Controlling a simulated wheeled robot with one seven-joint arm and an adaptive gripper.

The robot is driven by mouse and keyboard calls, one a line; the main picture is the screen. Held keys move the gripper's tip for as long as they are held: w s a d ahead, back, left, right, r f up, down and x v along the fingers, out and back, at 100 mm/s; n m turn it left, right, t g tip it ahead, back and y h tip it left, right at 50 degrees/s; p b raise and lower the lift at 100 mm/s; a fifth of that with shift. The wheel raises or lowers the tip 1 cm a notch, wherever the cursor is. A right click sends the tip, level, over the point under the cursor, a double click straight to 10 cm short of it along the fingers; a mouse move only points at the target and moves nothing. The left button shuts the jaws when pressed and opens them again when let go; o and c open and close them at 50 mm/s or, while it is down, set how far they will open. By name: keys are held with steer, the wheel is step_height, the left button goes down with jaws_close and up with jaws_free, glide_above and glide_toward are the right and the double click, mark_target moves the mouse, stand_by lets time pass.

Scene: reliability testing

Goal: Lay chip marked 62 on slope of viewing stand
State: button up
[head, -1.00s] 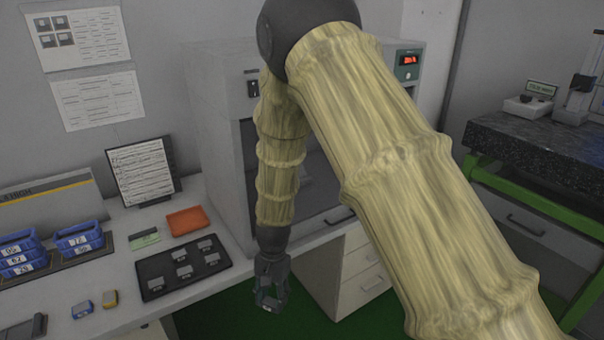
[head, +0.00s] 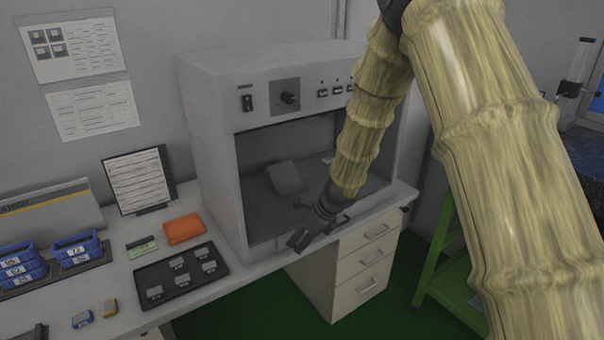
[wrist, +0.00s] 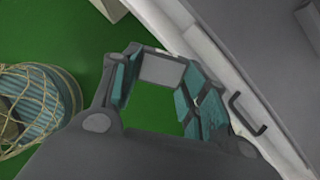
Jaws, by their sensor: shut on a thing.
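My gripper (head: 299,238) is in front of the cabinet's open mouth, near the bench's front edge. In the wrist view my gripper (wrist: 157,90) is shut on a flat grey square chip (wrist: 162,70), held between the fingertips. No number can be read on it. A grey block with a sloped face (head: 286,178), which looks like the viewing stand, sits inside the cabinet, behind and left of my gripper. Its slope looks bare.
The grey cabinet (head: 216,150) has side walls and a top around its opening. A black tray (head: 205,285) holds several chips, with an orange tray (head: 184,228) behind it. Drawers (head: 362,262) stand below the bench.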

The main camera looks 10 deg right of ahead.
steer(key=d+m, duration=0.1)
steer(key=d+r+m+t, duration=0.1)
steer(key=d, duration=0.1)
steer(key=shift+w+d+m+h, duration=0.1)
steer(key=shift+w+m+h, duration=0.05)
steer(key=shift+m+h, duration=0.15)
steer(key=shift+d+p, duration=0.1)
steer(key=shift+p, duration=0.2)
